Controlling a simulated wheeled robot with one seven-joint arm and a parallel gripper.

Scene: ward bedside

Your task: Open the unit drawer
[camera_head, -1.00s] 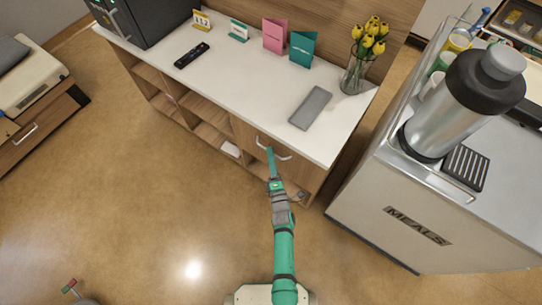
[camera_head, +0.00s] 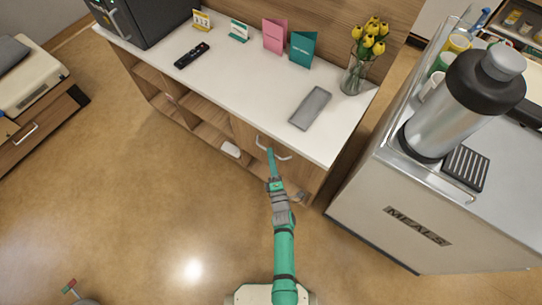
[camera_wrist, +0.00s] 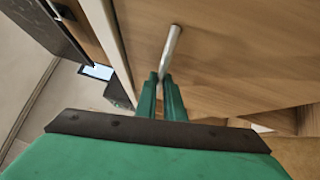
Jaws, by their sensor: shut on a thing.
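The unit is a wooden cabinet with a white top, at the upper middle of the head view. Its drawer front (camera_head: 302,171) is at the right end, under the worktop, and appears closed. A pale curved bar handle (camera_head: 284,157) is on that front; the wrist view shows it as a metal bar (camera_wrist: 172,46) against the wood panel (camera_wrist: 235,50). My gripper (camera_head: 270,153) is at the handle, its green fingers (camera_wrist: 161,82) shut on the bar. The fingers hide part of the handle.
On the worktop (camera_head: 265,80) are a grey tray (camera_head: 311,107), a vase of yellow tulips (camera_head: 356,72), cards and a remote (camera_head: 192,55). A steel meals cart (camera_head: 365,205) with a large flask stands close on the right. The floor (camera_head: 150,190) to the left is clear.

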